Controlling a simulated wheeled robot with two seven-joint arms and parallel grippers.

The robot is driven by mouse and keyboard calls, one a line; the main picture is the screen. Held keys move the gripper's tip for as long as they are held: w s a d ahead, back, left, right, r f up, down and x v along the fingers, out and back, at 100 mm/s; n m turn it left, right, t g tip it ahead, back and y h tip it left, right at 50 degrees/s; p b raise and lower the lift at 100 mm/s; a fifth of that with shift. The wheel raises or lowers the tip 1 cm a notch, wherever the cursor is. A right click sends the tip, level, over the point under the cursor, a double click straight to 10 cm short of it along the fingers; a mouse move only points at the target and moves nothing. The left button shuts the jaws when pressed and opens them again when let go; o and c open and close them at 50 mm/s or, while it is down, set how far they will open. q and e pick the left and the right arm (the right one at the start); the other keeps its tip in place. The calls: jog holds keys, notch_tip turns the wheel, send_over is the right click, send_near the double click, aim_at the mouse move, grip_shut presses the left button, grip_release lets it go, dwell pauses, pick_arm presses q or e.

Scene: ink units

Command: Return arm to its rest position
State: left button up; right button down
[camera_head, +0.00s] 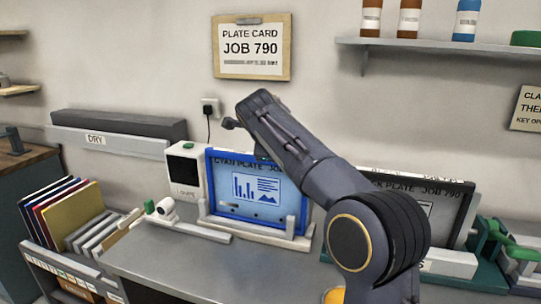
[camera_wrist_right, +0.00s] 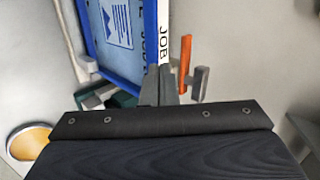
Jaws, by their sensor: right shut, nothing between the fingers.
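My right arm reaches in from the right in the head view, and its forearm (camera_head: 290,142) slants up and left in front of the wall. Its far end is above and in front of the blue-framed cyan plate (camera_head: 247,184). My right gripper (camera_wrist_right: 167,78) is shut and empty in the wrist view, its dark fingers together. The blue frame also shows in the wrist view (camera_wrist_right: 149,30), beyond and left of the fingertips; I cannot tell the gap. My left gripper is in neither view.
A black-framed plate (camera_head: 455,208) stands at the right, partly behind my arm. A white device (camera_head: 186,170) stands left of the cyan plate. The grey bench (camera_head: 160,262) is clear at its front. A shelf (camera_head: 440,43) with bottles hangs upper right.

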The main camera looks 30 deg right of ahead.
jog(key=v, duration=0.8)
jog(key=s+d+f+n+g+y, duration=0.15)
jog(key=s+f+n+y, duration=0.35)
jog(key=s+f+n, duration=0.6)
jog(key=s+a+f+n+y, duration=0.2)
jog(key=s+a+f+n, duration=0.3)
jog(key=s+f, duration=0.4)
jog(key=s+a+f+n+y, duration=0.2)
jog(key=s+a+f+n, duration=0.4)
jog(key=s, duration=0.8)
notch_tip(320, 180, down, 3)
jog(key=shift+a+r+n+y+b, duration=0.1)
jog(key=shift+a+n+y+b, duration=0.25)
jog(key=shift+n, duration=0.65)
jog(key=shift+d, duration=0.1)
